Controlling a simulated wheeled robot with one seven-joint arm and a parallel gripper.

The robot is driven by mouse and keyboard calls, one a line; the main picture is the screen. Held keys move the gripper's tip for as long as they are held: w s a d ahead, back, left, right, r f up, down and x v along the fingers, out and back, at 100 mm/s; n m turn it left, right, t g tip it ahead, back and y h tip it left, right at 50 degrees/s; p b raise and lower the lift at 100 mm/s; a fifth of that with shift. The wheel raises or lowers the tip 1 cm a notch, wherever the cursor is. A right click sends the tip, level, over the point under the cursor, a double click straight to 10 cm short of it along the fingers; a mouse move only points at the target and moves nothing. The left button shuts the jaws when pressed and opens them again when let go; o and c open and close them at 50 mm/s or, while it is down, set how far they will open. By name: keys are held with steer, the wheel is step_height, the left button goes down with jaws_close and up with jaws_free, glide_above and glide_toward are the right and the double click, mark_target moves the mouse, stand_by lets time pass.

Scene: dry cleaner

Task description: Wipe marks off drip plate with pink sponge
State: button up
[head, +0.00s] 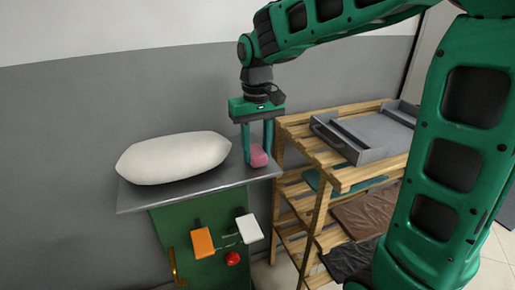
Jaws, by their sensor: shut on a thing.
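My gripper (257,158) points down with its two green fingers shut on the pink sponge (258,154). It is at the right end of a flat grey metal plate (200,188) on a green stand. The sponge is at or just above the plate's surface; I cannot tell whether it touches. I cannot make out any marks on the plate from here. Which surface is the drip plate is not certain.
A white cushion (173,157) lies on the plate, left of my gripper. A wooden rack (315,150) with a grey tray (372,134) and folded cloths stands close on the right. Orange (202,242) and white (249,228) boxes are on the green stand's front.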

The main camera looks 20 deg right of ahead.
steer(key=r, duration=0.4)
steer(key=shift+w+d, duration=0.2)
steer(key=shift+w, duration=0.05)
steer(key=shift+r, duration=1.95)
steer(key=shift+s, duration=0.1)
